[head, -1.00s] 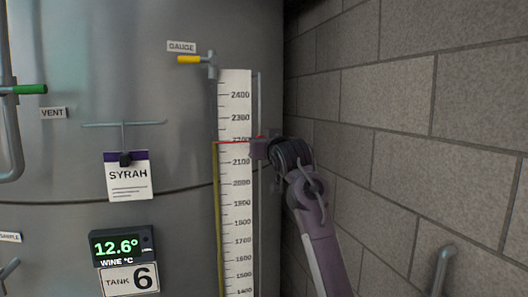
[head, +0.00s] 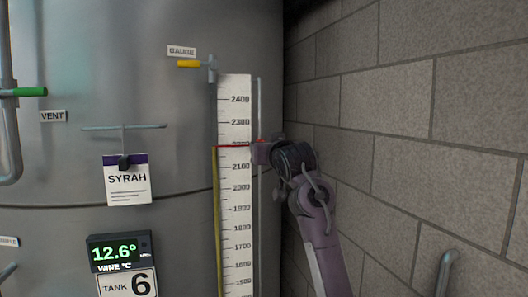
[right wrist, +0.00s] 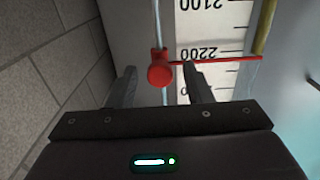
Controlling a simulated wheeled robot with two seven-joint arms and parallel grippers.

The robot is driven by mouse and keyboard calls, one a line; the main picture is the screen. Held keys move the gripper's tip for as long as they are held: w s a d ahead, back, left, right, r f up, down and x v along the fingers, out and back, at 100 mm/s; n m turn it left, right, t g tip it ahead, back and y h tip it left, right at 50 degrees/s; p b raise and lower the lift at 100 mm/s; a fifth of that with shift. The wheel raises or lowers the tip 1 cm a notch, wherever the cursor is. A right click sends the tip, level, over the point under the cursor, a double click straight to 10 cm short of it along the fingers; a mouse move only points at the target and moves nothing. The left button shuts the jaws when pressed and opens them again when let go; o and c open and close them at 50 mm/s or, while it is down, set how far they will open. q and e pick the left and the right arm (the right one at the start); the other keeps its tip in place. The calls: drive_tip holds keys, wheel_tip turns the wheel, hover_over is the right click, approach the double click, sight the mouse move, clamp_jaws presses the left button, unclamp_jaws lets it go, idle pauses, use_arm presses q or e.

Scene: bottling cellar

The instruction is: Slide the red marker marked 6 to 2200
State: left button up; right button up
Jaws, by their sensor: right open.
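The red marker (head: 232,146) is a thin pointer across the white scale (head: 235,195) on the tank, level with the 2200 graduation. In the right wrist view, where the scale is upside down, its round red knob (right wrist: 160,73) sits on a thin vertical rod and its pointer lies close by the 2200 label. No 6 is readable on the marker itself. My right gripper (right wrist: 160,82) is open, with one finger on each side of the knob and gaps showing on both sides. In the head view the right gripper (head: 262,153) partly hides the knob. My left gripper is out of view.
A yellow-handled valve (head: 190,64) labelled GAUGE sits above the scale. A yellowish tube (head: 215,220) runs along the scale's left edge. A TANK 6 sign (head: 128,284) hangs below a 12.6° display (head: 117,252). A block wall (head: 400,110) stands close on the right.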

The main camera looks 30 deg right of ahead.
drive_tip(key=b+v, duration=0.2)
drive_tip(key=v, duration=0.4)
drive_tip(key=shift+a+b, duration=0.1)
drive_tip(key=shift+b, duration=0.25)
